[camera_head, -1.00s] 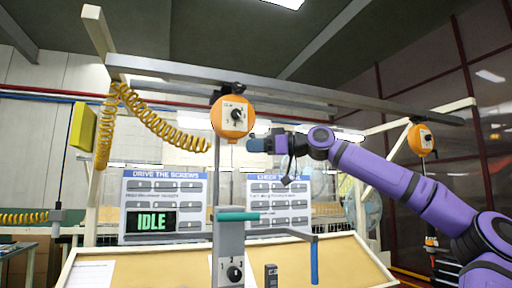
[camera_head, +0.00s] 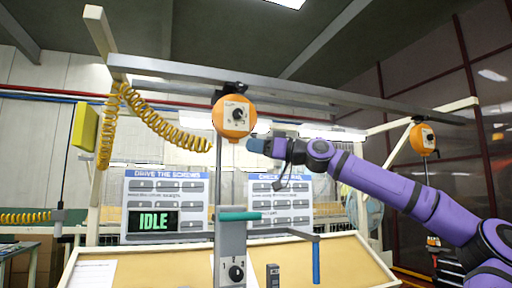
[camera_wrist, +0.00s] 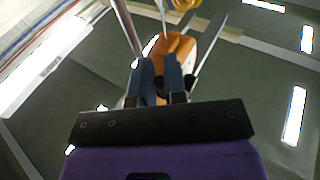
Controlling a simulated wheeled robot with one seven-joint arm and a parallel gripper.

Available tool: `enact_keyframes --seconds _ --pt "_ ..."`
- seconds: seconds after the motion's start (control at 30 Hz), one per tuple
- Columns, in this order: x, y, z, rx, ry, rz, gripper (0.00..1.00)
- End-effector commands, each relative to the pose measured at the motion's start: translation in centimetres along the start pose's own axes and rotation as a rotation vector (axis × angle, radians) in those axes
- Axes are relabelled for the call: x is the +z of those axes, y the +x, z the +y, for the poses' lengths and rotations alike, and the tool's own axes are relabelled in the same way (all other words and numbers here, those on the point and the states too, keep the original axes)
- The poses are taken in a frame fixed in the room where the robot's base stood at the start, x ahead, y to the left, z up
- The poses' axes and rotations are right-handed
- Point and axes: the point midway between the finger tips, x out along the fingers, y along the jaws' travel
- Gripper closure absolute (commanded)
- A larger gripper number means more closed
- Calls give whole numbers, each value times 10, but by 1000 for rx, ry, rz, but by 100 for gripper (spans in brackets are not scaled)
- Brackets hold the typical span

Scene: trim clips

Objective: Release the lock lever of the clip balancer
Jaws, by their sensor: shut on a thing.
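The clip balancer (camera_head: 233,116) is an orange round housing with a white dial face, hanging from the overhead rail. In the wrist view its orange housing (camera_wrist: 178,46) is just beyond my fingers. My gripper (camera_head: 252,145) is at the lower right edge of the housing, reaching in from the right. In the wrist view my two blue-grey fingers (camera_wrist: 160,80) are close together at the housing. They are shut on a small part there, which I take to be the lock lever; the fingers hide it.
A second orange balancer (camera_head: 422,137) hangs at the right. A yellow coiled hose (camera_head: 150,118) hangs at the left. A screen reads IDLE (camera_head: 153,221).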

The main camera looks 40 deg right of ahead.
Motion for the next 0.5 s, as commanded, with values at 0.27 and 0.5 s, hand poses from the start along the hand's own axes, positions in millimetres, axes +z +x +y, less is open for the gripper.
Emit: enact_keyframes --seconds 0.27,0.5 --pt "0 0 0 0 0 0 74" --pt "0 0 0 0 0 -1 62"
